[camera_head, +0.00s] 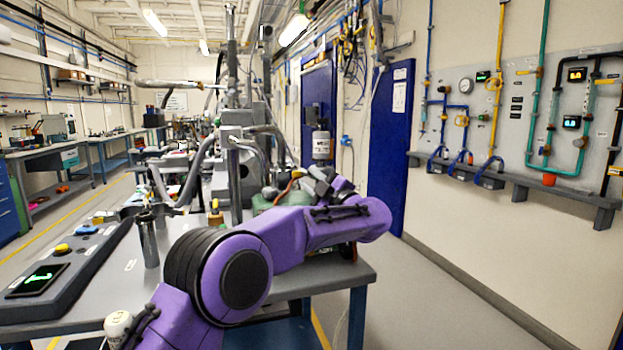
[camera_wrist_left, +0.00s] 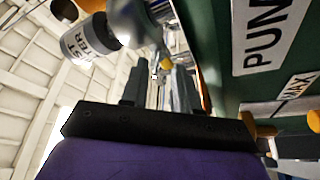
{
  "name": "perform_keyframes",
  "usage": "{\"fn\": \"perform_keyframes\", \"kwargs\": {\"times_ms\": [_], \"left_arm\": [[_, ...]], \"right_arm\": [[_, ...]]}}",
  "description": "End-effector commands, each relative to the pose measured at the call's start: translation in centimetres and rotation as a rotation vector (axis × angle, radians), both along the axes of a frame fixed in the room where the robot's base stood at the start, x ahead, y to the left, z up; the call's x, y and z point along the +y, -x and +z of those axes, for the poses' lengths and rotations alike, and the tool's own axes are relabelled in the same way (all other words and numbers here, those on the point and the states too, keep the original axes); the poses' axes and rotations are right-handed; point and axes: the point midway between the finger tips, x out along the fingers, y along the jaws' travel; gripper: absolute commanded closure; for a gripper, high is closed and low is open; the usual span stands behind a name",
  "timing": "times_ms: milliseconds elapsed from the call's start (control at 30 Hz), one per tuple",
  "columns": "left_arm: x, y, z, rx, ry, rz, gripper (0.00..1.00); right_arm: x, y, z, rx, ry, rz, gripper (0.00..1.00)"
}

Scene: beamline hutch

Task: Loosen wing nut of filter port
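My left gripper (camera_wrist_left: 158,72) is open in the left wrist view, with a gap between its two grey fingers. In the head view, my left gripper (camera_head: 318,178) is small and partly hidden by my purple arm, beside the green pump (camera_head: 278,201). A small yellow knob (camera_wrist_left: 166,63) shows just beyond the fingertips, near a rounded grey metal fitting (camera_wrist_left: 132,22). I cannot tell whether it is the wing nut, or whether anything touches the fingers. The filter canister (camera_wrist_left: 88,42), a labelled white cylinder, joins that fitting. It also shows in the head view (camera_head: 321,146). My right gripper is out of view.
The green pump body (camera_wrist_left: 225,60), with its PUMP label (camera_wrist_left: 268,35), stands close on the right of the left gripper. A control panel (camera_head: 75,265) lies on the bench at left. Pipes and a wall panel (camera_head: 515,100) are at right. The floor (camera_head: 440,290) there is clear.

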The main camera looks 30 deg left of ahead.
Motion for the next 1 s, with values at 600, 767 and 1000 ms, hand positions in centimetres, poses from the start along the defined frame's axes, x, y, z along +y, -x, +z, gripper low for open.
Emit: {"fn": "perform_keyframes", "kwargs": {"times_ms": [600, 767, 1000], "left_arm": [[0.28, -0.51, 0.23, -0.001, -0.002, -0.005, 1.0], [0.53, -0.53, 0.25, -0.006, 0.006, -0.005, 1.0], [0.57, -0.55, 0.48, -0.071, 0.059, -0.004, 1.0]], "right_arm": [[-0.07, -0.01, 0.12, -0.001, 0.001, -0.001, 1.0], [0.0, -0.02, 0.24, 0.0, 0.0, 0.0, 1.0], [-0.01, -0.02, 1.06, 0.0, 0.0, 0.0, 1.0]]}}
